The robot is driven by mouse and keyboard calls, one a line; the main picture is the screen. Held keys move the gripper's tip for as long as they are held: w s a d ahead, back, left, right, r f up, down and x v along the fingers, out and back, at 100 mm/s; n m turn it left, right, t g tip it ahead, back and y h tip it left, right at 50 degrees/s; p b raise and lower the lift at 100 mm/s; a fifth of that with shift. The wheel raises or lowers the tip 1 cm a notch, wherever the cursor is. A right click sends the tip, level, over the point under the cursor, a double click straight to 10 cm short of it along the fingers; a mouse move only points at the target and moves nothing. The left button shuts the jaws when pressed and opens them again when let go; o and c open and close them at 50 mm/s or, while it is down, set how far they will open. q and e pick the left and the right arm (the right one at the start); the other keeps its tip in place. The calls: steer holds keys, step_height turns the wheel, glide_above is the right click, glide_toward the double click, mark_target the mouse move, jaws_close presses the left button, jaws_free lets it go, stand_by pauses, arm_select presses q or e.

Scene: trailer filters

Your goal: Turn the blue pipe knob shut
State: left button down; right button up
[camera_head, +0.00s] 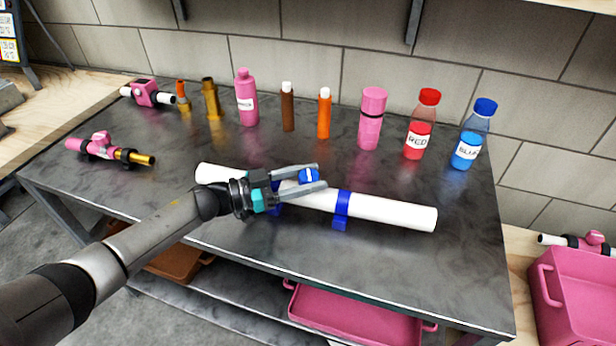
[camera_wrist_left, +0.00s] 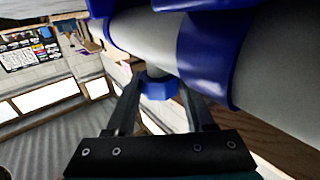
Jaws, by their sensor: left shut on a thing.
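The blue pipe knob (camera_head: 309,175) sits on top of the white pipe (camera_head: 392,211), which lies across the front of the dark table. My left gripper (camera_head: 316,178) is shut on the knob, with one finger on each side of it. In the left wrist view the blue knob (camera_wrist_left: 158,88) shows between the fingertips, against the pipe (camera_wrist_left: 285,65). The knob carries a small white mark on top. Blue brackets (camera_head: 341,208) hold the pipe; one is partly hidden behind my gripper. My right gripper is not in view.
Pink, brown and orange bottles, a red bottle (camera_head: 420,125) and a blue bottle (camera_head: 473,135) stand along the back of the table (camera_head: 240,150). A pink pipe piece (camera_head: 108,150) lies at the left. A pink crate (camera_head: 570,300) stands at the right.

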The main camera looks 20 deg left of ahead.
arm_select(q)
steer(key=c, duration=0.7)
jaws_free()
steer(key=shift+d+f, duration=0.1)
steer(key=o, duration=0.4)
steer(key=shift+o, duration=0.2)
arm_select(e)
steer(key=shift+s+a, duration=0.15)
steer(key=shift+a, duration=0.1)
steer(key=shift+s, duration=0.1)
arm_select(q)
steer(key=shift+s+a, duration=0.2)
steer(key=shift+a, duration=0.1)
steer(key=p+v, duration=0.1)
steer(key=v, duration=1.3)
steer(key=shift+a, duration=0.3)
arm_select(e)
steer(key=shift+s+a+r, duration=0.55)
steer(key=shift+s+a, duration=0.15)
arm_select(q)
steer(key=shift+s, duration=0.15)
